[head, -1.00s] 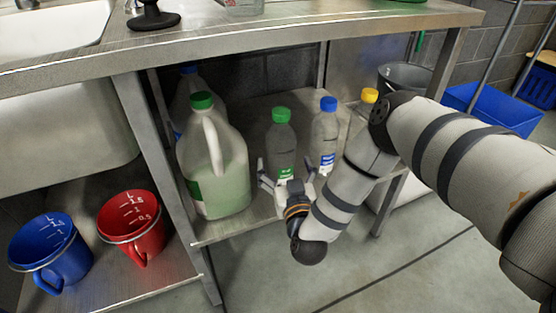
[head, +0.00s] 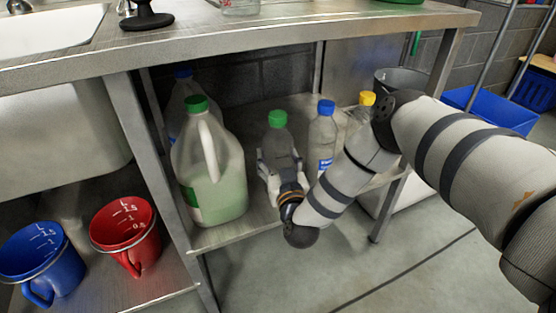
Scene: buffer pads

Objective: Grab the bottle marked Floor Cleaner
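Several bottles stand on the shelf under the steel table, and I cannot read the name on any label. A clear bottle with a green cap (head: 278,119) stands mid-shelf. My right gripper (head: 280,168) is in front of it, with a finger along each side; its label is hidden. I cannot tell whether the fingers press on it. To its right stand a blue-capped bottle (head: 322,138) with a blue label and a yellow-capped bottle (head: 366,99), partly hidden by my arm. My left gripper is not in view.
A large green-capped jug (head: 208,165) stands just left of the gripper, with a blue-capped jug (head: 184,98) behind it. The table leg (head: 150,165) and table top (head: 270,32) bound the space. Red (head: 126,236) and blue (head: 42,260) measuring jugs sit lower left.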

